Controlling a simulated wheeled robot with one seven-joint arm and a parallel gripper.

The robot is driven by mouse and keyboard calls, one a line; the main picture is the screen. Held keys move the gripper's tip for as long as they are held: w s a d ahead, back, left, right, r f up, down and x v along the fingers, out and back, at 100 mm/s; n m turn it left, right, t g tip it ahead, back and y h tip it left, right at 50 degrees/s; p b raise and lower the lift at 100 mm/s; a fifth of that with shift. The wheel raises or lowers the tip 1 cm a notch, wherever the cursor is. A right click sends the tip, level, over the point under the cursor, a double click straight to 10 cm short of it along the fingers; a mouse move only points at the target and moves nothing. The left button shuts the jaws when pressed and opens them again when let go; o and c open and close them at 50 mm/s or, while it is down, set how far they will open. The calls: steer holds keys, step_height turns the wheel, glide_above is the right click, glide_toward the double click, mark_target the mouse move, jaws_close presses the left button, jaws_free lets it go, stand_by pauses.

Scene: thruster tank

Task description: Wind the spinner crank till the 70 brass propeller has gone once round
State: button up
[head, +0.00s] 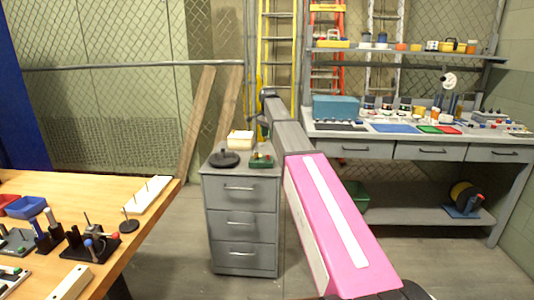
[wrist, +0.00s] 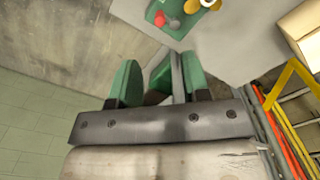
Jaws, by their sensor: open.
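A small green-based device with a red knob (wrist: 160,18) and a brass-yellow part (wrist: 209,3) stands on the grey cabinet top. Its green base (wrist: 180,30) is cut off by the upper edge of the wrist view. What looks like the same device (head: 262,160) sits at the right of the cabinet top in the head view. I cannot read any 70 on it or tell the propeller's angle.
On the grey drawer cabinet (head: 240,215) are a black disc (head: 224,159) and a pale box (head: 240,139). A wooden table (head: 150,215) with several small fixtures is at left. A cluttered grey workbench (head: 375,150) is at right. Ladders (head: 277,50) lean behind.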

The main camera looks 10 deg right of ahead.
mark_target(268, 157)
step_height(268, 157, down, 11)
steer(key=shift+r, duration=0.15)
stand_by(0.4)
jaws_close()
